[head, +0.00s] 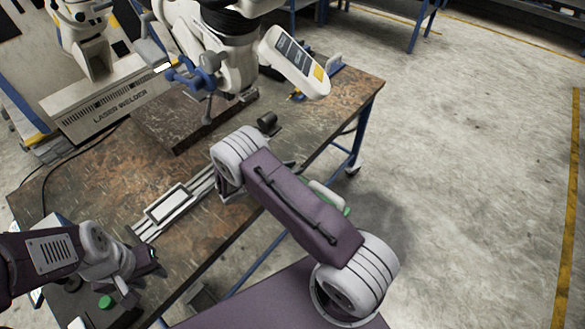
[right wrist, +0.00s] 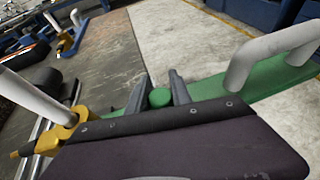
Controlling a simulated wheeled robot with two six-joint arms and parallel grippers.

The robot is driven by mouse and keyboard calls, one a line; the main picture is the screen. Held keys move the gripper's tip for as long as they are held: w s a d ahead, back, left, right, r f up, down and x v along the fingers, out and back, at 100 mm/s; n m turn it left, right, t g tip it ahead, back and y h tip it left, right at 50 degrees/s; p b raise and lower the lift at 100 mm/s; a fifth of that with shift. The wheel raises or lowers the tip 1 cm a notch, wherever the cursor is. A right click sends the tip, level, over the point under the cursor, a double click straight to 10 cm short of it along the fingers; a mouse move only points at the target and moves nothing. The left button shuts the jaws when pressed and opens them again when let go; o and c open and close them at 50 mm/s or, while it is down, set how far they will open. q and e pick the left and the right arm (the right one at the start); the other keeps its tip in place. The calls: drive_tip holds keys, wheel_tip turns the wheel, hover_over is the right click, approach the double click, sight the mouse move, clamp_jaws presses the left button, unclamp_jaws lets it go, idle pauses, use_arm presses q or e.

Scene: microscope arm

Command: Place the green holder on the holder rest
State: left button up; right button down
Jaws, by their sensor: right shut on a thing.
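The green holder (right wrist: 270,80) is a long flat green bar with white upright handles, large in the right wrist view. My right gripper (right wrist: 160,92) is shut on it, with its green knob between the two grey fingers. In the head view my right arm hides this gripper and most of the holder; a green and white part of the holder (head: 330,197) shows beyond the forearm, past the table edge. My left gripper (head: 150,258) is low at the left over the table; its finger gap is not clear. I cannot tell for certain which fixture is the holder rest.
The worn table (head: 215,240) carries a metal rail fixture (head: 172,203), a black cylinder (head: 268,121) and a dark plate (head: 180,120). A blue bracket (head: 334,66) stands at its far end. A white robot arm (head: 235,60) hangs over the plate. The floor at right is clear.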

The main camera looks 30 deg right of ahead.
drive_tip(key=c, duration=1.1)
unclamp_jaws()
drive_tip(key=shift+c, duration=0.2)
